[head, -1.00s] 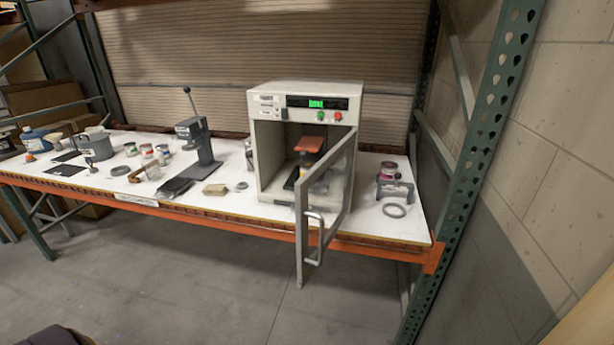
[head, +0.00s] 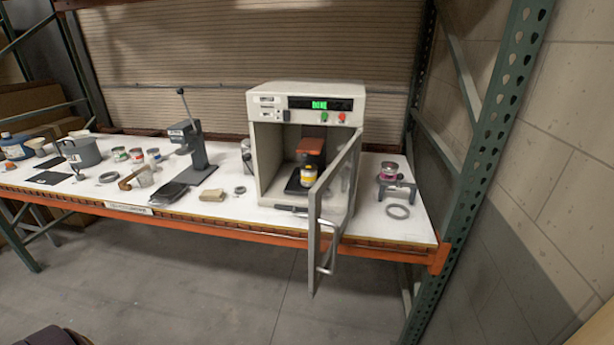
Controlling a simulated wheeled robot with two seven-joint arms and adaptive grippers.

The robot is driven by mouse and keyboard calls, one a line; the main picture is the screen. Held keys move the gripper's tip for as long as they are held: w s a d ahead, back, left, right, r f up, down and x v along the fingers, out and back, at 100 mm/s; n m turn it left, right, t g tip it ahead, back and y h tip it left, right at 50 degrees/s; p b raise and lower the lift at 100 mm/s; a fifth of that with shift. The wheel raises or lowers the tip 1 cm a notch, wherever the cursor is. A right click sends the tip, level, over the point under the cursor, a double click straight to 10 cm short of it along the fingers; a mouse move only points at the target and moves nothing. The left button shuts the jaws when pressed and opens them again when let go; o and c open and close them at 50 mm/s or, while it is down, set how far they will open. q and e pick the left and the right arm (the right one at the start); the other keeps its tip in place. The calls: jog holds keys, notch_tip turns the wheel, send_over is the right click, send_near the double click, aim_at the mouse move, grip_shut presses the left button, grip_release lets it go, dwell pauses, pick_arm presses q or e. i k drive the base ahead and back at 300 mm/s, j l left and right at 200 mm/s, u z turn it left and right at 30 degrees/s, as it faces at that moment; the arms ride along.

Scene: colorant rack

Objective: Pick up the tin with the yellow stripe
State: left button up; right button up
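The tin with the yellow stripe (head: 308,176) stands upright inside the open cabinet machine (head: 265,103), on a dark base under an orange-brown block (head: 312,147). Its yellow band and pale label show through the opening, left of the door frame. The machine's framed door (head: 315,235) is swung open toward me and juts past the bench front. Neither of my grippers is in view.
Small tins (head: 119,154) stand left of a grey lever press (head: 195,150). A pink-banded tin (head: 389,170) sits behind a grey stand and a ring (head: 397,212) on the right. A green upright (head: 485,135) bounds the right end. The floor in front is clear.

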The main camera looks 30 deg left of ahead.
aim_at(308, 179)
jog(key=j+z, duration=0.15)
jog(key=j, duration=0.5)
jog(key=j+z, duration=0.15)
jog(key=j, duration=0.5)
jog(key=k+j+z, duration=0.15)
jog(key=j, duration=0.45)
jog(key=j+z, duration=0.15)
jog(key=j, duration=0.5)
jog(key=k, duration=0.05)
